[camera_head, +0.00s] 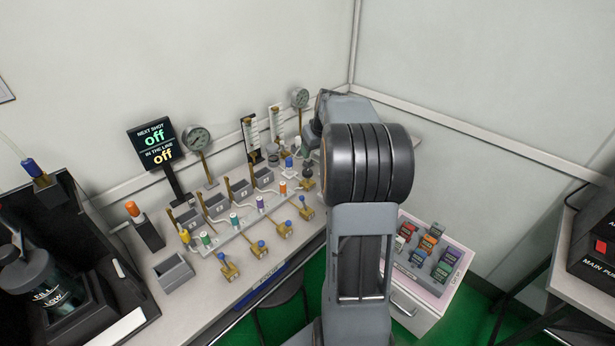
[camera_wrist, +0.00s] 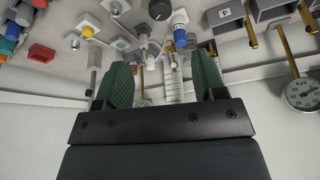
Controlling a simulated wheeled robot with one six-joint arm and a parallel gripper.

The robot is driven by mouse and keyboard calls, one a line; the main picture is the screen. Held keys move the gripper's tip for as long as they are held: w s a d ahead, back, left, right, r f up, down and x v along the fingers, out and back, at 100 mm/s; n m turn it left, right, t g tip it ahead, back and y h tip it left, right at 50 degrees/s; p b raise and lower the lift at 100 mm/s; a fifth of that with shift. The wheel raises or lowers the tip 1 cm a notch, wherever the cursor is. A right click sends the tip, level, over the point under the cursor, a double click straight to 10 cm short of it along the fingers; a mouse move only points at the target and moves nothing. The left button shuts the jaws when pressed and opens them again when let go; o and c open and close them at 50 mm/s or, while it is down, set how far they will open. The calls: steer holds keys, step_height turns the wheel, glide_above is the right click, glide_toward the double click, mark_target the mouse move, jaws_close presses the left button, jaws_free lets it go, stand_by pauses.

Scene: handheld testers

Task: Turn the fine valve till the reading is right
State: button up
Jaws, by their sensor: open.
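In the wrist view my gripper (camera_wrist: 162,62) is open, with green pads apart and nothing held. Beyond the pads are a black round knob (camera_wrist: 159,9), a blue-capped fitting (camera_wrist: 180,37) and a white scale tube (camera_wrist: 174,86). I cannot tell which knob is the fine valve. In the head view my arm hides the gripper. The display (camera_head: 156,144) reads "NEXT SHOT off" and "IN THE LINE off". A round gauge (camera_head: 197,139) stands beside it, with a second gauge (camera_head: 300,97) farther back. Two scale tubes (camera_head: 250,134) (camera_head: 277,122) stand between them; their readings are too small to tell.
A manifold with coloured caps and several brass levers (camera_head: 229,268) fills the bench. Grey open boxes (camera_head: 174,271) stand on it. A dark machine (camera_head: 60,282) is at left. A tray of coloured blocks (camera_head: 446,267) sits right of my arm. Walls close the back.

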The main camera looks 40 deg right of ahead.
mark_target(307, 171)
steer(key=x, duration=1.3)
steer(key=shift+s, duration=0.1)
steer(key=shift+c, duration=0.3)
